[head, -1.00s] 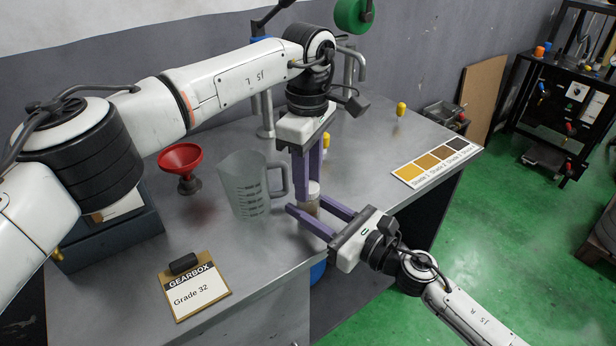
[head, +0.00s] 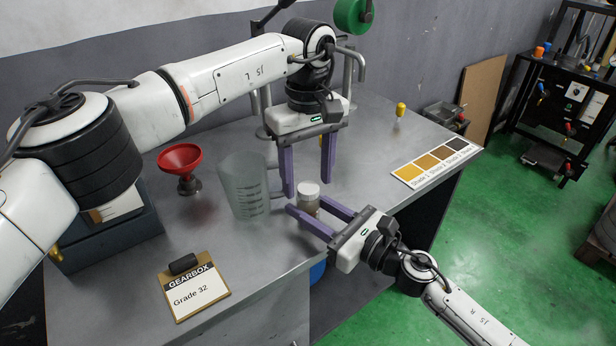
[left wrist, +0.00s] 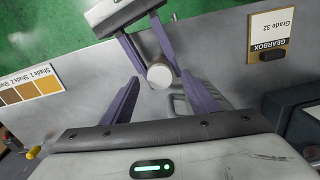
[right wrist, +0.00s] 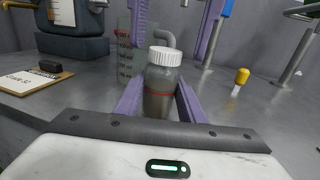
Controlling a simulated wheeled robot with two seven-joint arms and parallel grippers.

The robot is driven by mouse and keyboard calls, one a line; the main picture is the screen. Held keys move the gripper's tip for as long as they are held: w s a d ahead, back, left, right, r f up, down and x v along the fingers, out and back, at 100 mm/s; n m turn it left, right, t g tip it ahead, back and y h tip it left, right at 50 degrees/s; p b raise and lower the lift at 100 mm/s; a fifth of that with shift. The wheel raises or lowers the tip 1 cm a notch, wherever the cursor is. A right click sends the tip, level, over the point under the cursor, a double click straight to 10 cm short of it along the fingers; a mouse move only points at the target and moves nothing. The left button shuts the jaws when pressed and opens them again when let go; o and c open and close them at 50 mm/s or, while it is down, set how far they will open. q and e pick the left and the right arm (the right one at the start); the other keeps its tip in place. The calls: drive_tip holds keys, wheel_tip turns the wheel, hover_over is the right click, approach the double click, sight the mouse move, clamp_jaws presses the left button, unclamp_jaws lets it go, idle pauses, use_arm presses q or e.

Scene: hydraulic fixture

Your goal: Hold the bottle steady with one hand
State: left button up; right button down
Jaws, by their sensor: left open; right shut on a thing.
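The bottle (head: 309,200) is a small clear jar with a white cap and dark contents. It stands upright on the metal bench near the front edge. My right gripper (head: 320,213) is shut on its sides from the front right. The right wrist view shows the bottle (right wrist: 160,88) between the two purple fingers, with a red line round it. My left gripper (head: 308,192) is open and points down, its fingers behind and above the bottle. In the left wrist view the white cap (left wrist: 160,75) shows beyond the open left fingers, not held.
A clear measuring jug (head: 243,190) stands just left of the bottle. A red funnel (head: 181,160), a GEARBOX clipboard (head: 195,292) and a shade card (head: 437,161) are on the bench. A yellow-topped item (head: 400,110) stands at the back right. The bench's right middle is clear.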

use_arm(q)
wheel_tip(320, 180, up, 11)
drive_tip(key=shift+r, duration=0.2)
use_arm(e)
drive_tip(key=c, duration=1.1)
unclamp_jaws()
use_arm(q)
drive_tip(key=shift+f+b, duration=0.95)
use_arm(e)
drive_tip(key=v, duration=1)
